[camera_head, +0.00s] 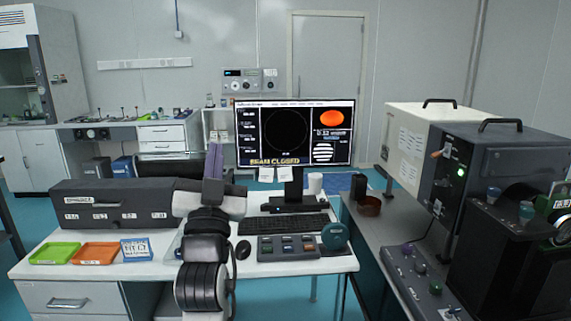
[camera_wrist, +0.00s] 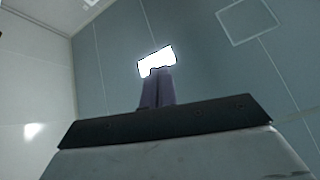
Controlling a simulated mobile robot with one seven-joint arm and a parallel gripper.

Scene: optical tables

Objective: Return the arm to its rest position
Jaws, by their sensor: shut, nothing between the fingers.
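My arm rises in front of the white desk (camera_head: 130,265) in the head view. My gripper (camera_head: 214,160) points upward at the arm's top, with its purple-grey fingers together and nothing between them. In the wrist view the gripper (camera_wrist: 158,78) shows its two fingers side by side, pointing at the ceiling and overlapping a bright ceiling lamp (camera_wrist: 154,60). The gripper is above the desk and touches nothing that I can see. Part of the desk behind the arm is hidden.
The desk holds a dark drawer box (camera_head: 115,204), green (camera_head: 55,253) and orange (camera_head: 96,253) trays, a keyboard (camera_head: 283,224), a button panel (camera_head: 287,247) and a monitor (camera_head: 293,133) reading "BEAM CLOSED". Dark equipment (camera_head: 490,165) stands on the right bench. Open air surrounds the gripper.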

